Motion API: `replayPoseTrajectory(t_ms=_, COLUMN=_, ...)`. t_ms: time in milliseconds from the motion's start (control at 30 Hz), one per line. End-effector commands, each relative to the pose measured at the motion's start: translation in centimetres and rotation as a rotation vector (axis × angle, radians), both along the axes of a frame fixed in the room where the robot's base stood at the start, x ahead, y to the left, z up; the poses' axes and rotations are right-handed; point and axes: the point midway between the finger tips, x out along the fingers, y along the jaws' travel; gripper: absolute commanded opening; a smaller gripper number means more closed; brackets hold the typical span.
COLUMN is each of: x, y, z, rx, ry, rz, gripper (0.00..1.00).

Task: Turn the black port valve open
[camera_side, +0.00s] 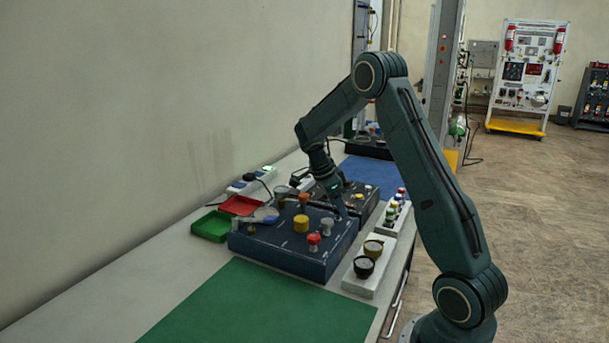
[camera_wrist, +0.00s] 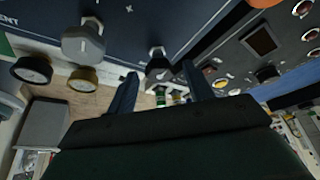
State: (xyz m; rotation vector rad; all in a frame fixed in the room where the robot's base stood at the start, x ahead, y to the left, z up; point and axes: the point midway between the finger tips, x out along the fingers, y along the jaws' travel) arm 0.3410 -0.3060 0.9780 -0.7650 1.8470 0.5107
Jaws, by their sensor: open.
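My gripper (camera_side: 343,208) points down over the right rear part of the dark blue panel box (camera_side: 290,262). In the wrist view my gripper (camera_wrist: 160,74) is open, with its two fingers apart and nothing held between them. A dark knob (camera_wrist: 158,64), which looks like the black port valve, shows beyond and between the fingertips on the panel. I cannot tell whether a finger touches it, nor which way it is turned. In the side view I cannot make the valve out clearly near the gripper.
The panel carries a yellow knob (camera_side: 301,223) and a red knob (camera_side: 313,240). A grey knob (camera_wrist: 83,40) is left of the fingers. A white block with gauges (camera_side: 365,266) stands right of the panel. Green (camera_side: 211,226) and red (camera_side: 240,206) trays lie left. The green mat (camera_side: 262,310) is clear.

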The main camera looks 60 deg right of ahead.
Motion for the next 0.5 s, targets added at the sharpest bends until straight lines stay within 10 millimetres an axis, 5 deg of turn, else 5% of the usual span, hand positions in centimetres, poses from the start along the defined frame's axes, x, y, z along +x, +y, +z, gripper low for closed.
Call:
replayPoseTrajectory(t_ms=33, x=0.00, y=0.00, z=0.01, rx=0.000, ry=0.000, rz=0.000, gripper=0.48)
replayPoseTrajectory(t_ms=233, x=0.01, y=0.01, z=0.02, rx=0.000, ry=0.000, rz=0.000, gripper=0.08)
replayPoseTrajectory(t_ms=500, x=0.00, y=0.03, z=0.05, rx=0.000, ry=0.000, rz=0.012, gripper=0.07)
